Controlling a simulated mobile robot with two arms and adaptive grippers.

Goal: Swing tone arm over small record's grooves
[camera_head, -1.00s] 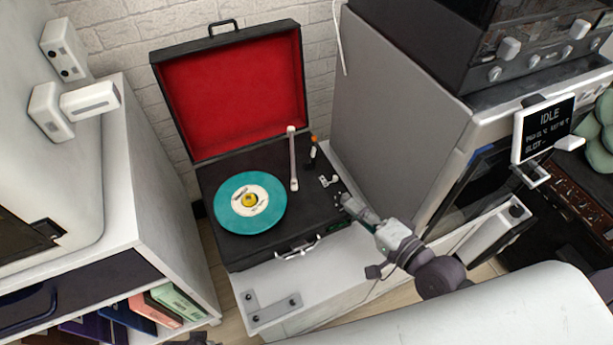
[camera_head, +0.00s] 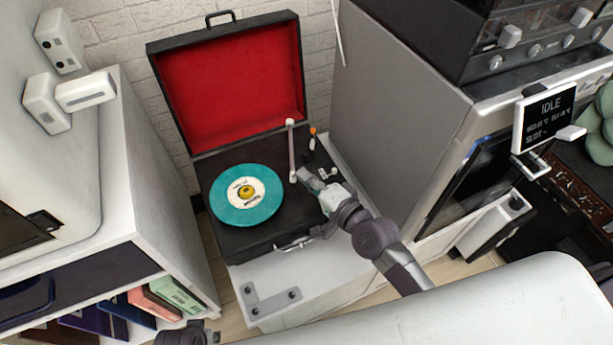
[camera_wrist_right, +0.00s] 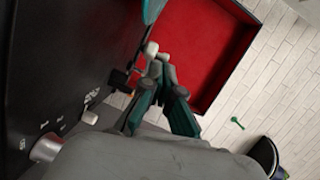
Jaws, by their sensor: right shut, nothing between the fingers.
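The small teal record (camera_head: 230,212) lies on the black record player (camera_head: 262,238), with a yellow centre. The white tone arm (camera_head: 291,150) stands to the right of the record, clear of its grooves. My right gripper (camera_head: 302,174) is shut and empty, its tips close beside the tone arm's near end. In the right wrist view the shut fingertips (camera_wrist_right: 158,66) are beside the tone arm's pale end (camera_wrist_right: 150,48); I cannot tell whether they touch. The record's teal edge (camera_wrist_right: 153,10) shows at the top there.
The player's red-lined lid (camera_head: 235,85) stands open behind. Small knobs and an orange-tipped lever (camera_head: 312,137) are right of the tone arm. A grey cabinet (camera_head: 395,95) stands close on the right, a white shelf (camera_head: 150,170) on the left.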

